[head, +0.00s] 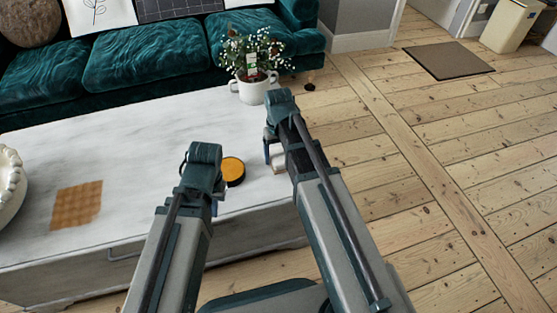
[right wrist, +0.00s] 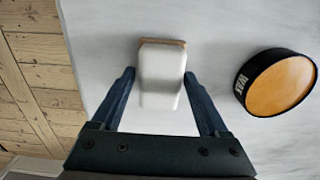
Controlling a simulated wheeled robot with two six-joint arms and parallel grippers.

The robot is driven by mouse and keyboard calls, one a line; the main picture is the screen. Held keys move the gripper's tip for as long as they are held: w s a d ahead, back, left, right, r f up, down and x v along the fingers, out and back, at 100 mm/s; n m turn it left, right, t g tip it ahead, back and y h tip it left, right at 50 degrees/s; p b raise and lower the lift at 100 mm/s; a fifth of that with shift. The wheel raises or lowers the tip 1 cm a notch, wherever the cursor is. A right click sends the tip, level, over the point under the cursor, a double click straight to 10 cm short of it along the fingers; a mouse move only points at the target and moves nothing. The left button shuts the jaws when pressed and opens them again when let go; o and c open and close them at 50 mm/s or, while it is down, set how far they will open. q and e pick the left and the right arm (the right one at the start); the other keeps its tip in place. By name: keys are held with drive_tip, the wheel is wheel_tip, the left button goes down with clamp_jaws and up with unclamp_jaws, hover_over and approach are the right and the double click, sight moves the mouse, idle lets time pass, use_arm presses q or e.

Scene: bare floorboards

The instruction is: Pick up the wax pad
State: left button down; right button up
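A round black-sided pad with an orange top (head: 232,171) lies on the white table, and light lettering that looks like "WAX" shows on its side in the right wrist view (right wrist: 280,82). My right gripper (right wrist: 160,98) is open, its two fingers on either side of a white block with a brown far edge (right wrist: 161,70); gaps show on both sides. That block is partly hidden by my arm in the head view (head: 278,159). The round pad lies to the right of this gripper in the wrist view. My left gripper (head: 216,196) is near the round pad, its fingers mostly hidden.
The white table (head: 130,135) holds a white pot with a flowering plant (head: 254,88) at the far right, a tan checkered square (head: 77,204) and a white bowl (head: 10,185) at left. A green sofa (head: 150,52) stands behind.

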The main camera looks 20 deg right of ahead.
clamp_jaws()
